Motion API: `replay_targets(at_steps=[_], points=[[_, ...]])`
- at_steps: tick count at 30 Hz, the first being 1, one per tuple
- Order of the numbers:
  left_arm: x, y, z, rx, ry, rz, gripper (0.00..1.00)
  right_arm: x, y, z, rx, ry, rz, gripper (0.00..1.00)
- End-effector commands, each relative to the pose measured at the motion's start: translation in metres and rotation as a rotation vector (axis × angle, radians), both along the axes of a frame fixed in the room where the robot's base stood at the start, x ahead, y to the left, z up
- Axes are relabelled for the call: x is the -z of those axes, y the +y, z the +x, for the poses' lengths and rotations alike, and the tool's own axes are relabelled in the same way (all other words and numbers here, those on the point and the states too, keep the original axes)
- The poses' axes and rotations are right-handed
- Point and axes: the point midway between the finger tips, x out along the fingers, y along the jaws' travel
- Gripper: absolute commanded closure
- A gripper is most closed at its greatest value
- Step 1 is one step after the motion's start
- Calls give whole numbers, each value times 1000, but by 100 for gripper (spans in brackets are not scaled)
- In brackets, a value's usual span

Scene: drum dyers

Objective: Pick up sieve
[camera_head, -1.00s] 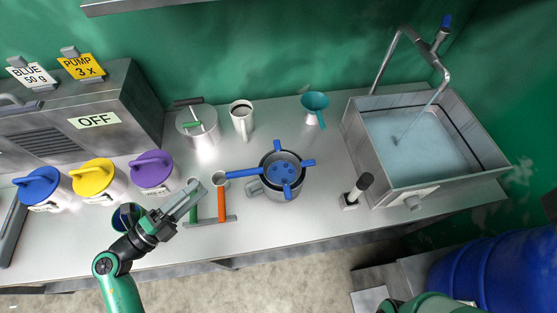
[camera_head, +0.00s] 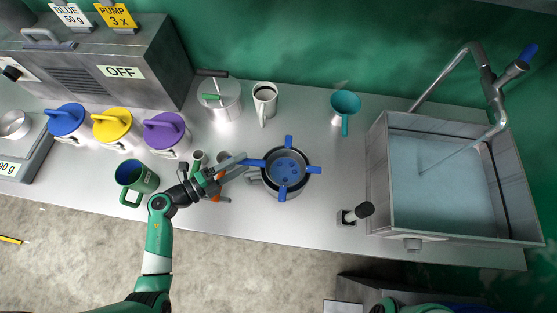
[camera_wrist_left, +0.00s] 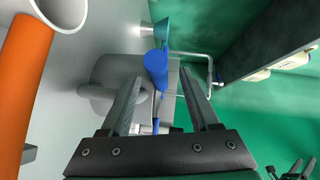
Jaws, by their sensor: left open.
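A teal funnel (camera_head: 345,103) and white mug (camera_head: 264,97) stand behind the pot. A black-handled tool (camera_head: 363,210) stands right, before the sink (camera_head: 440,241). A green-and-blue cup (camera_head: 136,177) is left of my arm.

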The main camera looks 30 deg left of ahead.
Motion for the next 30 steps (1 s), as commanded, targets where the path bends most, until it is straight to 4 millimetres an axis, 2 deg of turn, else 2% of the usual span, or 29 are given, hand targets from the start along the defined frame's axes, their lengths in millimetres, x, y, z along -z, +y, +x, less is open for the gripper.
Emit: replay_targets(at_steps=[4, 9, 12, 19, 20, 27, 30], points=[[2, -4, 8, 2, -1, 1, 38, 3, 0, 0, 0, 0, 0, 40], [7, -15, 35, 5, -2, 2, 38, 11, 0, 0, 0, 0, 0, 40], [8, -19, 45, 2, -1, 1, 38, 12, 0, 0, 0, 0, 0, 40], [7, -19, 48, -1, -1, 0, 38, 11, 0, 0, 0, 0, 0, 40], [7, -19, 48, -1, -1, 0, 42, 11, 0, 0, 0, 0, 0, 40], [7, -19, 47, -1, 0, 1, 85, 11, 0, 0, 0, 0, 0, 40], [7, -19, 47, -1, 0, 1, 100, 11, 0, 0, 0, 0, 0, 40]])
